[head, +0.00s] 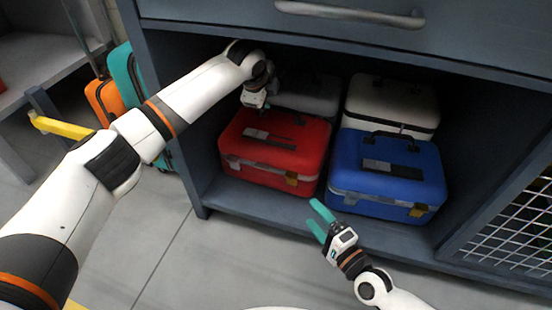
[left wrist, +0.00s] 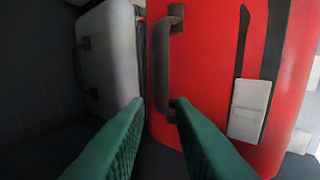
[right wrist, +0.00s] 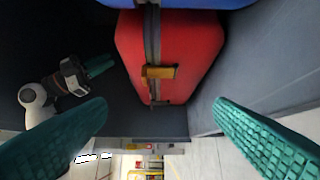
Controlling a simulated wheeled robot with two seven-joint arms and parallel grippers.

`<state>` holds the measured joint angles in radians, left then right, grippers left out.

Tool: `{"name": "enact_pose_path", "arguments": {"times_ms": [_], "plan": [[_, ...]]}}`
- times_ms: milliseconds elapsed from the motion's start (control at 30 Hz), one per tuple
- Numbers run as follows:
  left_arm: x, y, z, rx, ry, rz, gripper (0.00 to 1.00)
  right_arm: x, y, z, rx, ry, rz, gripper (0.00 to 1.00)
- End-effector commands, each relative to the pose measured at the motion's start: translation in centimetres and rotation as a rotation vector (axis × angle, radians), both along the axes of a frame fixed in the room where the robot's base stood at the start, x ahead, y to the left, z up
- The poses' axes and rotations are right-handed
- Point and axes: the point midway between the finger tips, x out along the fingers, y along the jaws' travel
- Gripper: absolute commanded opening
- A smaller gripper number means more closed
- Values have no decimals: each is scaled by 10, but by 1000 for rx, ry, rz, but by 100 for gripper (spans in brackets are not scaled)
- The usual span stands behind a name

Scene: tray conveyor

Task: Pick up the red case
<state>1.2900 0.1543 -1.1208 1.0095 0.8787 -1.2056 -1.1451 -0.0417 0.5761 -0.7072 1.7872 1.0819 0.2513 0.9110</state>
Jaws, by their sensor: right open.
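The red case (head: 285,150) stands on the low shelf at the left, with a dark handle on top and a yellow latch in front. In the left wrist view the red case (left wrist: 213,50) fills the right side, its dark handle (left wrist: 162,60) upright in the picture. My left gripper (left wrist: 158,103) is open, its fingertips near the handle's lower end; contact cannot be told. In the head view its fingers are hidden behind the wrist. My right gripper (head: 313,212) is open and empty in front of the shelf. It faces the red case (right wrist: 190,55) from a distance.
A blue case (head: 385,170) stands right beside the red one. A grey case (head: 308,95) and a white case (head: 392,100) stand behind them. The cabinet's upper drawer (head: 350,35) overhangs the shelf. A wire mesh panel (head: 515,225) is at the right.

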Motion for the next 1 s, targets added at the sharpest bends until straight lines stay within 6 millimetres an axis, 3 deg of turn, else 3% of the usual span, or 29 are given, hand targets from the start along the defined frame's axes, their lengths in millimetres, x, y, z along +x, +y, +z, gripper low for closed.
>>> {"name": "enact_pose_path", "arguments": {"times_ms": [600,1000], "plan": [[33,-13,-53,-1,3,1,22,86,55,1,-1,-2,0,76],[37,-13,-60,0,0,0,22,97,62,0,-1,-1,1,76]]}}
